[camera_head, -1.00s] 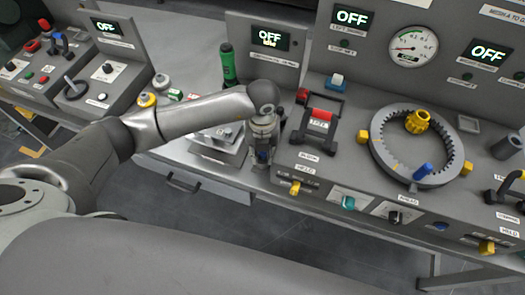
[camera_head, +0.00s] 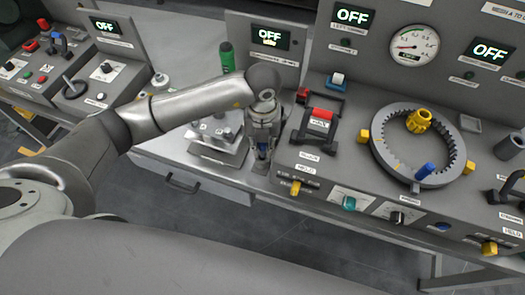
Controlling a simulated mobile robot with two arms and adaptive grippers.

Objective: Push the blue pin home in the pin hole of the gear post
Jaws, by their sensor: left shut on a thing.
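My left gripper (camera_head: 262,154) points down at the right end of the steel-topped bench, left of the grey console. It is shut on a small blue thing that shows between its fingers, seemingly the blue pin (camera_head: 263,152). A dark block (camera_head: 260,168) is just under the fingertips. I cannot tell whether it is the gear post, nor how deep the pin sits; the fingers hide the hole. Another blue upright piece (camera_head: 426,170) stands at the front of the grey ring gear (camera_head: 378,150). A yellow gear (camera_head: 419,121) sits at the ring's back. My right gripper is not in view.
A stepped metal block (camera_head: 215,148) stands left of my gripper. A black frame with a red top (camera_head: 322,114) is close on its right. A green bottle (camera_head: 227,57) stands behind the forearm. The bench's drawer front (camera_head: 195,183) faces open floor.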

